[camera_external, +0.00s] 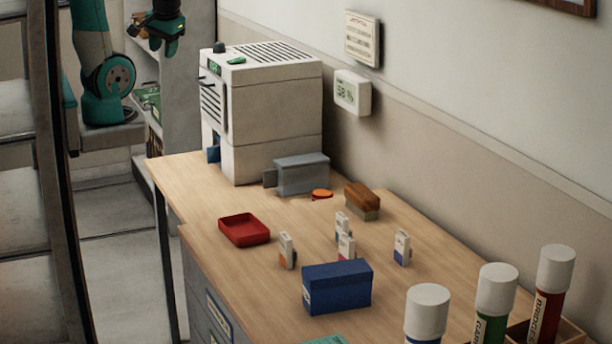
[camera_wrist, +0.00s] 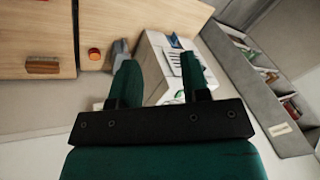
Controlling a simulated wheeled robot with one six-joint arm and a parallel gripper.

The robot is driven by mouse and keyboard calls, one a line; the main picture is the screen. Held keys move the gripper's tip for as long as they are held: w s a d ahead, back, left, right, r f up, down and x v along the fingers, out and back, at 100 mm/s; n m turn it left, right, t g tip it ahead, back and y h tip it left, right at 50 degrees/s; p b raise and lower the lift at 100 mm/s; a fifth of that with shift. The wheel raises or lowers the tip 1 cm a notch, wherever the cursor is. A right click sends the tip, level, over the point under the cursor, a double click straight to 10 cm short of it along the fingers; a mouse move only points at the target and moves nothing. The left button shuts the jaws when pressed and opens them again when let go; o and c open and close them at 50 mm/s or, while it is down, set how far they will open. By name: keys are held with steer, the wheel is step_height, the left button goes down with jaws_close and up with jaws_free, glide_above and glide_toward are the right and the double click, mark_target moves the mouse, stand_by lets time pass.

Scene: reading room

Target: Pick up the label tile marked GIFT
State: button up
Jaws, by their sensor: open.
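Several small white label tiles stand upright on the wooden desk (camera_external: 225,195). One tile with an orange mark (camera_external: 286,250) stands at the left, right of the red tray. Two tiles stand close together in the middle, a rear one (camera_external: 342,226) and a front one with a pinkish mark (camera_external: 346,246). Another tile with a blue mark (camera_external: 402,247) stands apart at the right. Their words are too small to read, so I cannot tell which says GIFT. My gripper (camera_external: 168,38) is high at the far left, away from the desk. In the wrist view my gripper (camera_wrist: 160,70) is open and empty.
A white machine (camera_external: 270,105) stands at the desk's far end. A grey box (camera_external: 302,175), wooden block (camera_external: 362,200), red tray (camera_external: 245,230) and blue box (camera_external: 337,287) surround the tiles. Capped tubes (camera_external: 495,290) stand at front right. A shelf (camera_wrist: 255,85) shows in the wrist view.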

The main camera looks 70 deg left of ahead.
steer(key=shift+o, duration=0.4)
steer(key=o, duration=0.6)
steer(key=shift+f, duration=0.1)
